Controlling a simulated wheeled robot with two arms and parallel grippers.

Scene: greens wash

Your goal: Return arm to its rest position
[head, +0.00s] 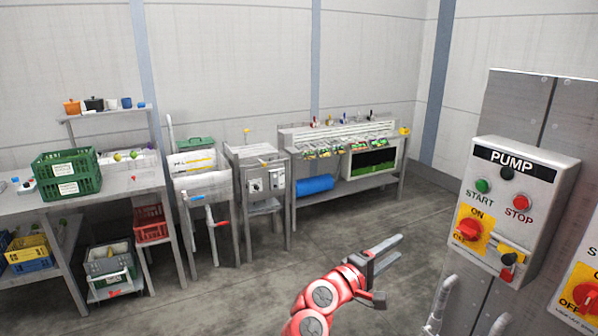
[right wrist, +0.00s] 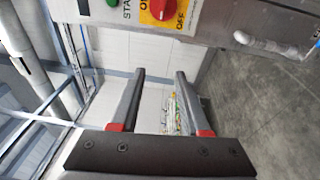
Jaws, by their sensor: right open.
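My right gripper (head: 384,250) is at the lower middle of the head view, at the end of my red arm. Its two fingers are apart with nothing between them. In the right wrist view the open fingers (right wrist: 158,75) show with red pads near their bases. The gripper hangs in free air, left of the pump control box (head: 512,205) and apart from it. Part of that box, with a red rotary switch (right wrist: 163,10), shows at the top of the right wrist view. My left gripper is not in view.
A second control box (head: 575,285) is cut off at the right edge, with metal pipes (head: 440,300) below. A sink (head: 203,185) and a packing bench (head: 345,150) line the back wall. The middle floor is clear.

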